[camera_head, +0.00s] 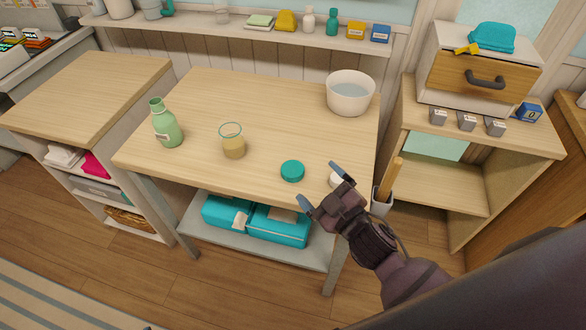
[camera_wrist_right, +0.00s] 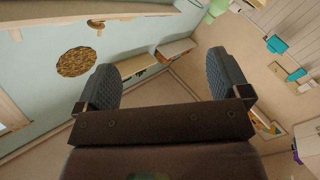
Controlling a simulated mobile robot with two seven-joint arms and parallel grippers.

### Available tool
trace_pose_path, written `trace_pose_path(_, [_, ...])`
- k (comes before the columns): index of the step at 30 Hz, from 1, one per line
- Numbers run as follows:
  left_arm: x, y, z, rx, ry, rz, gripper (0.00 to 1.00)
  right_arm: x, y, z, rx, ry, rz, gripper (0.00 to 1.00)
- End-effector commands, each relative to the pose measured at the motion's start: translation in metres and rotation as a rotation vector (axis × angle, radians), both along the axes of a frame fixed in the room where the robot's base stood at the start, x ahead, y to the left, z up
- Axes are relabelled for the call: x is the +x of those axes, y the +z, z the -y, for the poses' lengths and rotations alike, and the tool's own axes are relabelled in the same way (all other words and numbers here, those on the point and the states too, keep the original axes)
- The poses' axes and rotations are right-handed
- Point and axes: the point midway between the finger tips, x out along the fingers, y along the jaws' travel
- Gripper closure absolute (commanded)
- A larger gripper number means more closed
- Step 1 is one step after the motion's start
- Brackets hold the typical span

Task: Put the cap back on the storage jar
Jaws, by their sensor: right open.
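A teal round cap (camera_head: 292,171) lies on the wooden table near its front edge. A clear glass container with tan contents (camera_head: 233,142) stands upright and open-topped to its left. A small white object (camera_head: 337,181) sits partly hidden behind my right gripper; I cannot tell whether it or the glass container is the storage jar. My right gripper (camera_head: 318,182) is open at the table's front right, just right of the cap and apart from it. Its two fingers also show in the right wrist view (camera_wrist_right: 164,88), with nothing between them. My left gripper is not in view.
A green bottle (camera_head: 167,124) stands at the table's left and a white bowl of water (camera_head: 350,93) at its back right. A grey holder with a wooden handle (camera_head: 382,203) is right of my gripper. The table's middle (camera_head: 275,115) is clear.

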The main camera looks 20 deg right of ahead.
Motion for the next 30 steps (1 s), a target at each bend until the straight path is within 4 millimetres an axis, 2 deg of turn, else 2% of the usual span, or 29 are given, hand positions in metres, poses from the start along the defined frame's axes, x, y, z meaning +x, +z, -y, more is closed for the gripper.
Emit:
trace_pose_path(1, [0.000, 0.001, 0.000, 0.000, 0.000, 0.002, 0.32, 0.010, 0.015, -0.014, -0.045, 0.065, 0.079, 0.06])
trace_pose_path(4, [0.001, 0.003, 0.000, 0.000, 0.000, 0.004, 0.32, 0.022, 0.043, -0.049, -0.155, 0.227, 0.254, 0.06])
trace_pose_path(9, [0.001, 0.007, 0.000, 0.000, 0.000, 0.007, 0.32, 0.026, 0.074, -0.115, -0.399, 0.578, 0.551, 0.06])
trace_pose_path(12, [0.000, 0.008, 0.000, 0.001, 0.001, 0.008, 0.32, 0.020, 0.076, -0.147, -0.570, 0.809, 0.689, 0.06])
trace_pose_path(16, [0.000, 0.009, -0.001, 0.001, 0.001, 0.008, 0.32, 0.015, 0.062, -0.168, -0.818, 1.118, 0.808, 0.06])
trace_pose_path(19, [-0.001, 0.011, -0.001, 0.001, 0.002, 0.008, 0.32, 0.018, 0.043, -0.168, -1.034, 1.353, 0.840, 0.06])
trace_pose_path(22, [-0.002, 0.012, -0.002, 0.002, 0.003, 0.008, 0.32, 0.030, 0.025, -0.151, -1.270, 1.579, 0.807, 0.06])
trace_pose_path(26, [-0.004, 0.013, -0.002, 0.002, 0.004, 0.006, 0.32, 0.058, 0.014, -0.112, -1.581, 1.821, 0.663, 0.06])
trace_pose_path(30, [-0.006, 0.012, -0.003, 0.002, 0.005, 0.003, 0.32, 0.088, 0.020, -0.067, -1.845, 1.981, 0.441, 0.06])
